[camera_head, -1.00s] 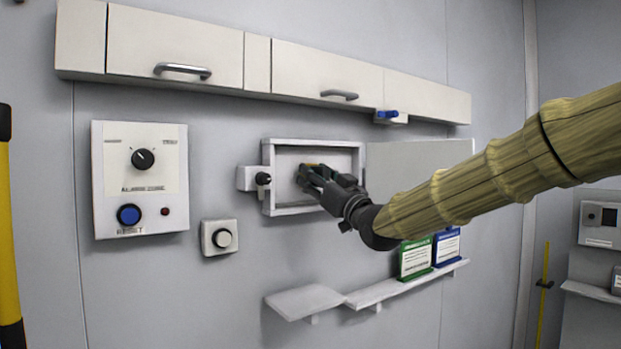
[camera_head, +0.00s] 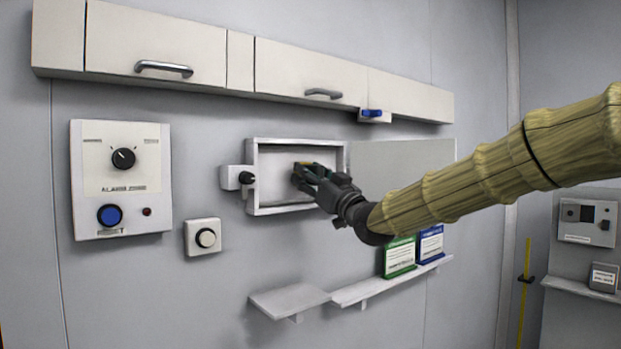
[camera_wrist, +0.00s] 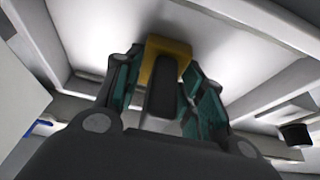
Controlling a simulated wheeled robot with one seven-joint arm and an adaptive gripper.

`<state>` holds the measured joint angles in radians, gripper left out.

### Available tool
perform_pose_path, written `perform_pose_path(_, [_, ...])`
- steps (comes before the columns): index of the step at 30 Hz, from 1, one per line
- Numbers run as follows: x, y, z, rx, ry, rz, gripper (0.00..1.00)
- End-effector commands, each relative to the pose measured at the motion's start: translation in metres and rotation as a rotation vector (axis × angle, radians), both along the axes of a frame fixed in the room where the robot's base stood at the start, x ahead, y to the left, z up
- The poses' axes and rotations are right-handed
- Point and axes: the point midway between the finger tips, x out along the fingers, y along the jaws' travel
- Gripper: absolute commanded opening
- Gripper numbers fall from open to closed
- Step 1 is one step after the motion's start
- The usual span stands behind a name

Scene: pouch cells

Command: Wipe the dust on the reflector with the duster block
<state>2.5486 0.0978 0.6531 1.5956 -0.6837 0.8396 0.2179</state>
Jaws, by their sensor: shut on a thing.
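My gripper (camera_head: 303,174) reaches into an open white wall box (camera_head: 252,168) in the head view. It is shut on the duster block, whose yellow top (camera_wrist: 168,46) and dark body show between the fingers in the wrist view. In the head view only a small tan bit of the block shows at the fingertips. The block is at or close to the pale back panel (camera_head: 278,162) of the box; I cannot tell if it touches. I cannot make out which surface is the reflector, and no dust is clearly visible.
The box's door (camera_head: 400,152) stands open to the right, behind my arm. A dark knob (camera_head: 246,178) sits left of the box. An alarm panel (camera_head: 121,180) is further left. Cabinets (camera_head: 300,75) run above; a small shelf (camera_head: 290,299) and green card (camera_head: 399,257) are below.

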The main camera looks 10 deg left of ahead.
Motion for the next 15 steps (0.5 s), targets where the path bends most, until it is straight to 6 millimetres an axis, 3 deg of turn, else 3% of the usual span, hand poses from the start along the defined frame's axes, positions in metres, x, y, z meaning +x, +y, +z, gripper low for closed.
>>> perform_pose_path(15, [-0.025, 0.02, -0.001, -0.001, 0.0, 0.002, 0.21])
